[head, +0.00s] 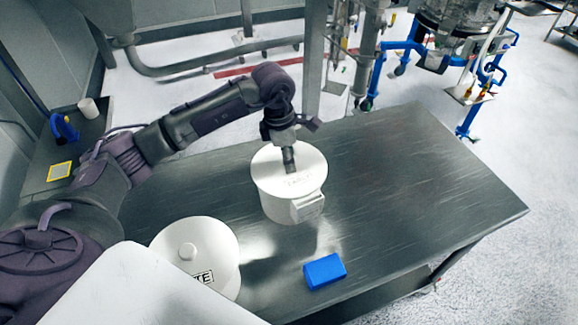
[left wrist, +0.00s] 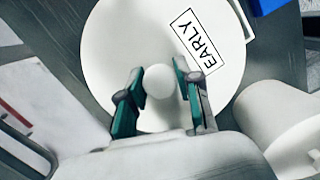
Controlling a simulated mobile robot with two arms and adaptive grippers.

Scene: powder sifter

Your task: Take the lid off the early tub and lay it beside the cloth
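The early tub (head: 281,208) is a white round tub standing on the dark metal table. Its white lid (head: 268,172) sits on top, with no clear gap visible beneath it. In the left wrist view the lid (left wrist: 110,45) carries a boxed EARLY label and a round knob (left wrist: 159,82). The blue cloth (head: 324,271) lies on the table, in front and to the right of the tub. My right gripper is out of view.
A second white lidded tub (head: 215,240), its label partly hidden and ending in TE, stands at the front left. The table (head: 420,170) is clear to the right of the early tub and cloth. Pipework and equipment stand behind the table.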

